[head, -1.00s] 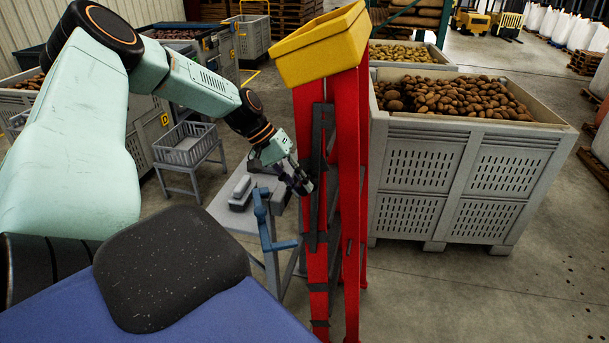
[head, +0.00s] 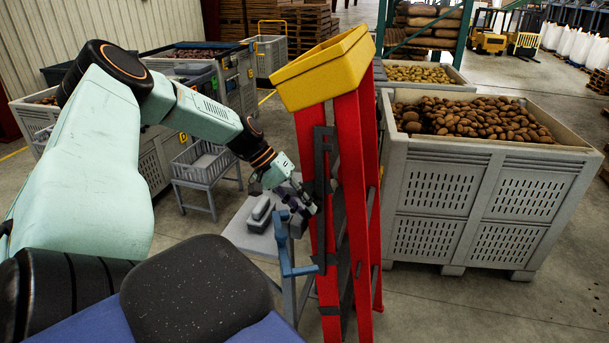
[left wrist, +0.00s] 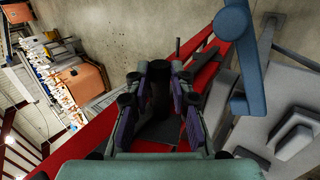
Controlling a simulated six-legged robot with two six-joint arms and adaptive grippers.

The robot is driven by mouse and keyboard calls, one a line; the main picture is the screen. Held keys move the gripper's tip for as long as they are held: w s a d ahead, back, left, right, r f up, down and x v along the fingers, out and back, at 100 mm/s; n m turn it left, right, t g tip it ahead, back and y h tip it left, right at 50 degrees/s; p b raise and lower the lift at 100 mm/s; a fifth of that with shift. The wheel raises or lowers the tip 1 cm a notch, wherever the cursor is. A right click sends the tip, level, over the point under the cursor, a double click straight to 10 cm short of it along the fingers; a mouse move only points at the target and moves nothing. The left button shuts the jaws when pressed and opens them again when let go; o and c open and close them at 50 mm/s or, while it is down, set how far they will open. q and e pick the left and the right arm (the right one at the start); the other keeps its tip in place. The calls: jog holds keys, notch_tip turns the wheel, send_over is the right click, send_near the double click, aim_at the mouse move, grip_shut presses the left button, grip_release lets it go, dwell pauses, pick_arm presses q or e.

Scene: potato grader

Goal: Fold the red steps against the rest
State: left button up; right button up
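The red steps (head: 350,150) stand upright with a yellow top tray (head: 322,68) and dark treads and braces between the legs. The legs stand close together, with a narrow gap. My left gripper (head: 303,200) is at the left edge of the near red leg, about mid-height. In the left wrist view my left gripper (left wrist: 160,88) has its two fingers apart, with a dark part between them. Whether they touch it cannot be told. A red leg (left wrist: 207,62) runs slantwise behind the fingers. My right gripper is out of view. The rest cannot be made out for certain.
A blue tubular frame (head: 285,245) stands just left of the steps, beside a grey table (head: 240,232) with grey blocks. A large grey potato bin (head: 440,190) is close on the right. A grey basket stand (head: 203,165) is at the left. Open floor lies at lower right.

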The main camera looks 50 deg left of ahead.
pick_arm(q)
jog(key=shift+o, duration=0.8)
jog(key=shift+s+a+f, duration=0.15)
jog(key=shift+a+f, duration=0.05)
jog(key=shift+a, duration=0.3)
jog(key=o, duration=0.3)
jog(key=shift+s+a, duration=0.35)
jog(key=shift+s, duration=0.05)
jog(key=shift+w+d, duration=0.3)
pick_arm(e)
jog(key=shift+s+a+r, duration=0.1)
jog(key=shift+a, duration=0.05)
pick_arm(q)
jog(key=shift+s+a, duration=0.1)
jog(key=shift+a, duration=0.05)
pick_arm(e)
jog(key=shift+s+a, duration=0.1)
pick_arm(q)
jog(key=shift+r, duration=0.1)
